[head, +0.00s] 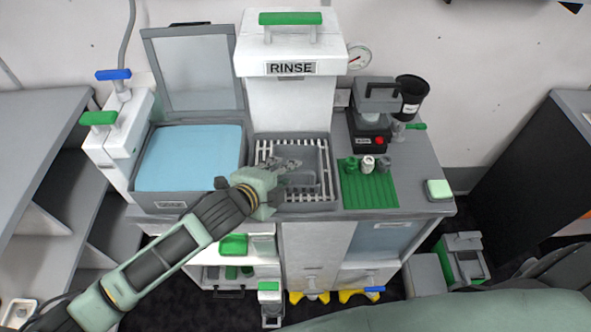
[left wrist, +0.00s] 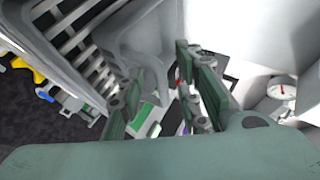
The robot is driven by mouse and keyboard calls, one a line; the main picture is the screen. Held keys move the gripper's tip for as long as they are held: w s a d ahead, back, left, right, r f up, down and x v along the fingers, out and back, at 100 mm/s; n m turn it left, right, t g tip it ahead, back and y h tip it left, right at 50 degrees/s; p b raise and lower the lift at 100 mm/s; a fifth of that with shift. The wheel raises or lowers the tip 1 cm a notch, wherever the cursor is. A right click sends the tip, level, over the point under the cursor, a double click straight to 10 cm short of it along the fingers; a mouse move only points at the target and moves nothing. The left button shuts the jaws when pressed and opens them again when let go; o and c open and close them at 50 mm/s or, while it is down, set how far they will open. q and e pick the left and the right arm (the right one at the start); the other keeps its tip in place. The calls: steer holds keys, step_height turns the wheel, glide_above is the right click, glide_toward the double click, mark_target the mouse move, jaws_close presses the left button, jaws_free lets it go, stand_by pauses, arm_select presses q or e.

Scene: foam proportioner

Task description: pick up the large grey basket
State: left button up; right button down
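A grey basket (head: 300,188) sits on the slatted rack of the sink under the RINSE unit. I take it for the large grey basket; my gripper partly covers it. In the left wrist view, grey walls that look like the basket (left wrist: 145,45) fill the upper middle, beyond the fingers. My left gripper (head: 290,166) reaches in from the left over the basket. My right gripper is not in view.
A blue-filled basin (head: 190,158) with a raised lid is left of the sink. A green mat (head: 369,190) with several small items lies right of it, before a black-and-grey device (head: 370,120). A green-topped block (head: 438,190) sits at the counter's right end.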

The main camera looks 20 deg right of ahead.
arm_select(q)
jaws_close()
stand_by(0.5)
